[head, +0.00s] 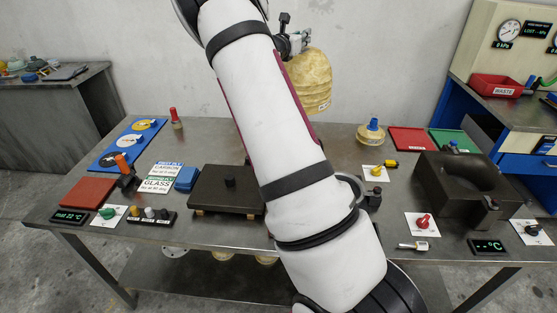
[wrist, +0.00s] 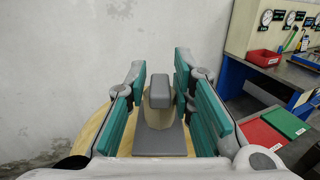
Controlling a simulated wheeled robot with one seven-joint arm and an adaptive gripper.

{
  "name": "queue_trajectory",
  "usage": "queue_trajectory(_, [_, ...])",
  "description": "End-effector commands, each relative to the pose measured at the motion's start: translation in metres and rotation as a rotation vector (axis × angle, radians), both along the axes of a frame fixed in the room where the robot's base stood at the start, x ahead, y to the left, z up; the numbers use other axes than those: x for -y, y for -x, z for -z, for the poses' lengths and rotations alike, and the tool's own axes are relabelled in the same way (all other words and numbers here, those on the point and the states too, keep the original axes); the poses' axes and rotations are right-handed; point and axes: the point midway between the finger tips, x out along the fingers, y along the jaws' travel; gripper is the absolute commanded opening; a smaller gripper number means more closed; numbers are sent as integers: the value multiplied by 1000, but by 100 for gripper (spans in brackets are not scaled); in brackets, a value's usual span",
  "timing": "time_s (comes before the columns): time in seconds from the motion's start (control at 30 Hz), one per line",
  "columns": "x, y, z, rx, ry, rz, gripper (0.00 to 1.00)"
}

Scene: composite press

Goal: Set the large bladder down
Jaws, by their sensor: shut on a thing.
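The large bladder (head: 312,82) is a tan, ribbed, rounded body. It hangs in the air above the back of the table, partly behind my arm in the head view. My gripper (wrist: 160,100) is shut on the grey knob at its top; the teal finger pads stand on both sides of the knob. In the wrist view the bladder's tan body (wrist: 90,135) shows below and left of the fingers, mostly hidden by the gripper. The metal table (head: 335,150) lies below, with a gap under the bladder.
A smaller bladder with a blue top (head: 370,132) stands at the table's back right. Red (head: 408,139) and green (head: 452,142) mats lie beyond it. A dark mould block (head: 440,190) is at right, a dark plate (head: 220,190) at centre left. The table's back middle is partly hidden by my arm.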

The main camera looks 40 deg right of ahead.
Motion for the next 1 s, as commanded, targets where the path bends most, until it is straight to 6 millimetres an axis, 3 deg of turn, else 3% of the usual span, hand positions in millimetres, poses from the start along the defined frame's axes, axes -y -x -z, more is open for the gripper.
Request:
queue_trajectory(0.03, [1,-12,23,-1,1,2,0])
queue_trajectory(0.1, [1,-20,42,-1,1,2,0])
queue_trajectory(0.3, [0,-36,87,1,2,1,0])
queue_trajectory(0.57, [0,-43,113,1,2,0,0])
queue_trajectory(0.9, [0,-42,166,-2,2,0,0])
queue_trajectory(1.0, [0,-42,173,2,3,0,0])
